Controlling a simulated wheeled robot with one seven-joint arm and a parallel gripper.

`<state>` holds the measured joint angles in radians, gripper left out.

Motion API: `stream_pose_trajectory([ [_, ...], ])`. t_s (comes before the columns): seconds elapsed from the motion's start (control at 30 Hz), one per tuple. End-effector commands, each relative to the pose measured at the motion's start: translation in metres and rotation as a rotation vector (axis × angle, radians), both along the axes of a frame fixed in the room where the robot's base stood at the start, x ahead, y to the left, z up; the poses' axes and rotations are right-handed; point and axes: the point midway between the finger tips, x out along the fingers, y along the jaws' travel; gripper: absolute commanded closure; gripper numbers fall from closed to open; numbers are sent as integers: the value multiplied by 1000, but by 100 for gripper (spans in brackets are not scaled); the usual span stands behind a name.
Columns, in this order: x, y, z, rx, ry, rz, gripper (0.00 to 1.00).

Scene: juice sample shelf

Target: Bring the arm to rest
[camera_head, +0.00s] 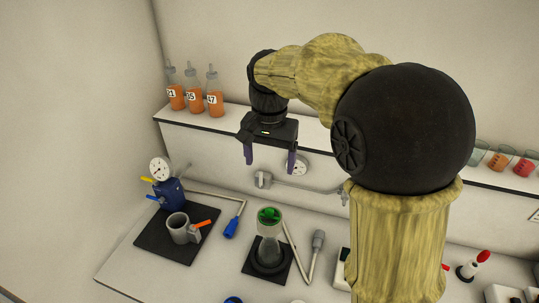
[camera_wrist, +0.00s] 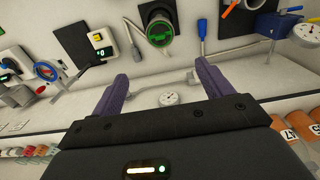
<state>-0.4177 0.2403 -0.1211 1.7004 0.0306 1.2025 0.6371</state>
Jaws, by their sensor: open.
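My gripper (camera_head: 270,154) is open and empty, its two purple fingers apart and pointing down. In the head view it hangs in front of the back ledge, above the bench. My arm rises at the right of the head view and bends over to the left. In the wrist view the two fingers of my gripper (camera_wrist: 155,90) stand apart, with a round gauge (camera_wrist: 168,98) and the wall behind the gap. Nothing is between the fingers.
Orange sample bottles (camera_head: 192,97) stand on the ledge (camera_head: 230,112) at left. Beakers (camera_head: 500,157) stand on it at right. Below are a blue device (camera_head: 170,194), a grey mug (camera_head: 179,228), a green-topped glass vessel (camera_head: 269,222) and a blue-handled tool (camera_head: 231,227). The wall gauge (camera_head: 295,165) is behind my gripper.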

Motion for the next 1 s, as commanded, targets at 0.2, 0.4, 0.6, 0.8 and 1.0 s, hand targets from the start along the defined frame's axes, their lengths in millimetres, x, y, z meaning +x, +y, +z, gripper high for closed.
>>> stream_pose_trajectory([
  [0.2,0,0,20,0,0,0,21],
  [0.4,0,0,21,0,1,0,21],
  [0.6,0,0,20,0,1,0,21],
  [0.8,-3,-11,4,4,-9,16,21],
  [1.0,-19,-49,-49,14,-59,87,21],
])
